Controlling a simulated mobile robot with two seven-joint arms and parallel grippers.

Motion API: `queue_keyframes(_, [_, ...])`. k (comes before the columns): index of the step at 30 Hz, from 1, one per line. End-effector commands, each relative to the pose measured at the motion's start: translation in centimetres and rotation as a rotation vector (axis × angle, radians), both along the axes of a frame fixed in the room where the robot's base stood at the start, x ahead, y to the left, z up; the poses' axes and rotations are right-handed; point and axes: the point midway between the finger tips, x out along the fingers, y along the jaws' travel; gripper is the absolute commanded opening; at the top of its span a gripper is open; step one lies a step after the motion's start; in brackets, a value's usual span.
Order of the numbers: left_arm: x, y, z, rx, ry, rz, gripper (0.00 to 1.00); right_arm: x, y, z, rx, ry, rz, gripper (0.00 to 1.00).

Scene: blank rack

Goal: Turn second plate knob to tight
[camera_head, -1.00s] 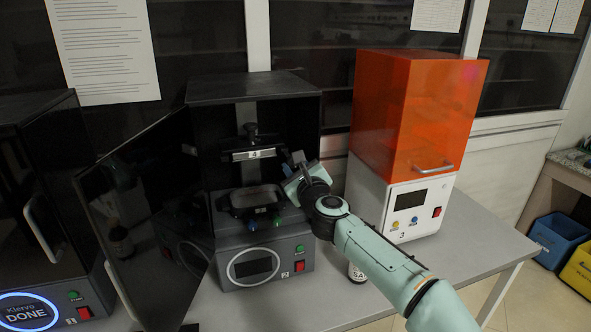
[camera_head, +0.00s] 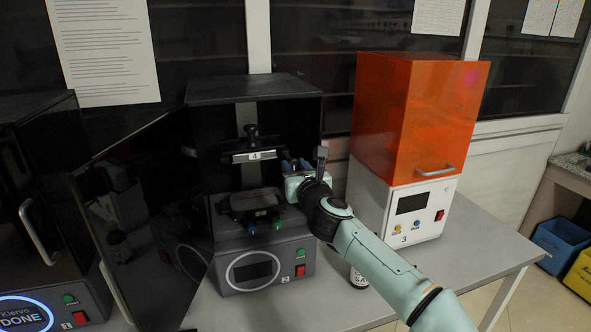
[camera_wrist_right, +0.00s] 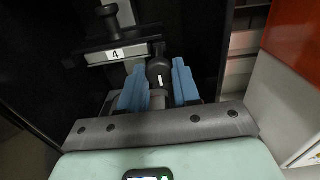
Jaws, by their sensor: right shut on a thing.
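The second machine (camera_head: 250,228), a black cabinet with a "2" label, stands open. Inside it hangs a build plate holder labelled 4 (camera_head: 258,155), which also shows in the wrist view (camera_wrist_right: 116,54). A black knob (camera_head: 251,131) stands on top of the holder, with its head also at the top of the wrist view (camera_wrist_right: 107,11). My right gripper (camera_head: 292,163) is at the right of the holder. In the wrist view its blue fingers (camera_wrist_right: 158,70) are shut on a dark round-headed knob (camera_wrist_right: 159,72) with a white mark. My left gripper is out of view.
The black door (camera_head: 140,225) stands open on the left. A dark tray (camera_head: 256,201) sits below the holder. An orange-hooded machine (camera_head: 415,115) stands close on the right. A bottle (camera_head: 357,276) stands on the grey table (camera_head: 465,262) beneath my right arm.

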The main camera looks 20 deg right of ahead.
Motion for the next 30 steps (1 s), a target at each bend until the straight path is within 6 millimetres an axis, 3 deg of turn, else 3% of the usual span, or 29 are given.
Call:
queue_keyframes(10, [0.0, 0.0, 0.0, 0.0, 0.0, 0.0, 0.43, 0.0, 0.0, 0.1, 0.001, -0.002, 0.0, 0.01])
queue_keyframes(11, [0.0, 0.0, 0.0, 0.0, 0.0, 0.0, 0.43, 0.0, 0.0, 0.1, 0.001, -0.002, 0.0, 0.41])
queue_keyframes(12, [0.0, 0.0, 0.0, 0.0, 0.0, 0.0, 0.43, 0.0, 0.0, 0.1, 0.001, -0.002, 0.0, 0.54])
queue_keyframes(23, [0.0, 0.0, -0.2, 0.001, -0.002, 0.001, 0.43, -0.3, 0.0, 0.0, 0.0, -0.001, 0.0, 0.56])
queue_keyframes(30, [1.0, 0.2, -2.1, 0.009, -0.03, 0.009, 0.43, -3.2, -0.2, -0.3, -0.003, -0.002, -0.001, 0.56])
